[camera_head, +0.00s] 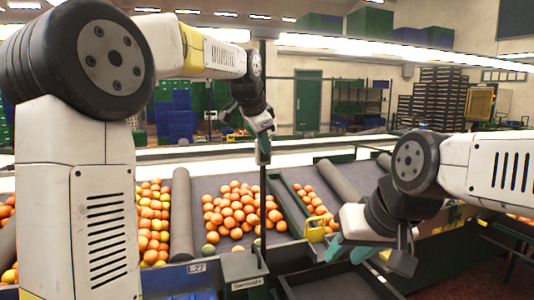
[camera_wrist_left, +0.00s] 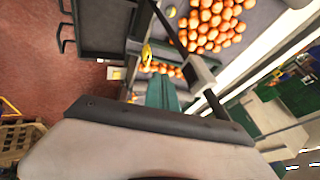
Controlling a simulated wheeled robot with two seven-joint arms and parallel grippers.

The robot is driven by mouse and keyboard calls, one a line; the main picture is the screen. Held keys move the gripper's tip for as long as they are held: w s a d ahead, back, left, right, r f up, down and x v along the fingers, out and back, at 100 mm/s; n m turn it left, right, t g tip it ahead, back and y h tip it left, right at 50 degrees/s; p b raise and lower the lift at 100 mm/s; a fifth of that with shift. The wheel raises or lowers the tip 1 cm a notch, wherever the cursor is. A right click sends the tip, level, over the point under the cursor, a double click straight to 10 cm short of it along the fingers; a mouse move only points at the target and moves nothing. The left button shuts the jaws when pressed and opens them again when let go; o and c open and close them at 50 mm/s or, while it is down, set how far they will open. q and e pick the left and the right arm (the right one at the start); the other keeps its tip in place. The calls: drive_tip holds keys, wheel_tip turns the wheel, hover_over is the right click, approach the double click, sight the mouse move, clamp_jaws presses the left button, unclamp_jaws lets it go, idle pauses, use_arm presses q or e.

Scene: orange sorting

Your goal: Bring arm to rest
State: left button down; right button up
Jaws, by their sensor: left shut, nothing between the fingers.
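My left gripper (camera_head: 263,152) hangs in the air over the far edge of the sorting line, fingers pointing down. It is shut and empty; its teal fingers (camera_wrist_left: 163,92) show close together in the left wrist view. My right gripper (camera_head: 347,253) is low at the right, above the near edge of the line by the dark trays. Its teal fingertips show partly below the wrist, and I cannot tell whether they are open. Oranges (camera_head: 240,212) lie in several lanes of the line and also show in the left wrist view (camera_wrist_left: 212,22).
Grey rollers (camera_head: 181,215) divide the lanes. A thin dark post (camera_head: 263,90) stands just beside my left gripper. A dark empty tray (camera_head: 330,287) is at the front, with a yellow piece (camera_head: 314,230) behind it. Shelves and stacked crates (camera_head: 435,97) stand far back.

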use_arm(q)
drive_tip(key=s+a+f+n, duration=0.1)
drive_tip(key=s+a+n, duration=0.2)
drive_tip(key=s+a, duration=0.3)
drive_tip(key=s+a+f+n, duration=0.1)
drive_tip(key=s+a+n, duration=0.15)
drive_tip(key=s, duration=0.55)
drive_tip(key=s+a+f+n, duration=0.2)
drive_tip(key=s+f, duration=0.3)
drive_tip(key=s, duration=0.3)
drive_tip(key=s+a+f+n, duration=0.2)
drive_tip(key=s+f+n, duration=0.3)
drive_tip(key=s, duration=0.3)
drive_tip(key=shift+s+a+f, duration=0.3)
drive_tip(key=shift+f, duration=0.5)
use_arm(e)
drive_tip(key=shift+c, duration=0.3)
